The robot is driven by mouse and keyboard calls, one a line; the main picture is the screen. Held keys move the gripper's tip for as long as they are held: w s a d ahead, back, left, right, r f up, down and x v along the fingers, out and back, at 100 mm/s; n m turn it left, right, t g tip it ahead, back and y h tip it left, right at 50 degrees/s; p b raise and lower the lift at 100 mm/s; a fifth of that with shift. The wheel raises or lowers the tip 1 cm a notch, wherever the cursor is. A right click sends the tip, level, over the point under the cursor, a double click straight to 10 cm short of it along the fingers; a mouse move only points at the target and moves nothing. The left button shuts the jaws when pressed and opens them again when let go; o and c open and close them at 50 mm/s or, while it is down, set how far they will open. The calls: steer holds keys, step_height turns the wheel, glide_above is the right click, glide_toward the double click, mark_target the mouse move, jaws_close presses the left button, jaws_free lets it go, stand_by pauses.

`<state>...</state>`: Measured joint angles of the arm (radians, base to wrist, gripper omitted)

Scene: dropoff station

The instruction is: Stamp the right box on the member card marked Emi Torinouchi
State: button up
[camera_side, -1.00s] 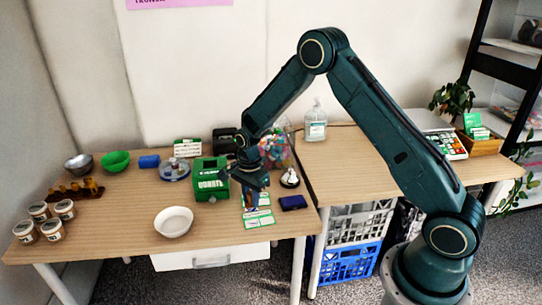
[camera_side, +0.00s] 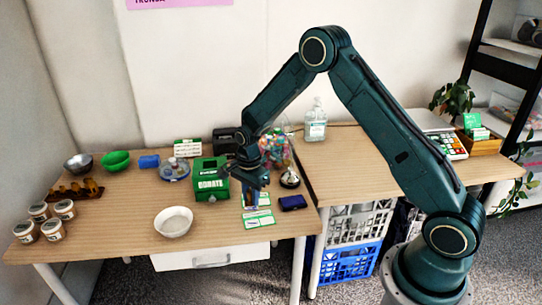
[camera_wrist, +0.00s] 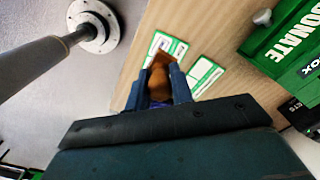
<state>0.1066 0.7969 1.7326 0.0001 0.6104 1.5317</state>
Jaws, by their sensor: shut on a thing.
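My gripper (camera_side: 250,196) is over the front right of the desk, above the member cards. In the wrist view my gripper (camera_wrist: 157,88) is shut on a stamp with a brown wooden handle (camera_wrist: 159,78). One white and green card (camera_side: 258,222) lies in front of the gripper, and another (camera_side: 264,199) is partly hidden behind it. The wrist view shows one card (camera_wrist: 168,43) just beyond the stamp and a second (camera_wrist: 207,74) to its right. The names are too small to read. The stamp's face is hidden, so I cannot tell whether it touches a card.
A dark blue pad (camera_side: 293,202) lies right of the cards and a silver bell (camera_side: 289,180) stands behind it. A green donation box (camera_side: 211,184) stands to the left. A white bowl (camera_side: 174,222) sits at the front.

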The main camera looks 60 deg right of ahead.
steer(key=s+d, duration=0.2)
steer(key=d, duration=0.5)
steer(key=s+d+r, duration=0.1)
steer(key=s+d, duration=0.2)
steer(key=d, duration=0.5)
steer(key=shift+s+d+r, duration=0.2)
steer(key=shift+s+r, duration=0.05)
steer(key=shift+f, duration=0.15)
steer(key=shift+f, duration=2.8)
steer(key=shift+f, duration=0.55)
step_height(320, 180, up, 7)
stand_by(0.8)
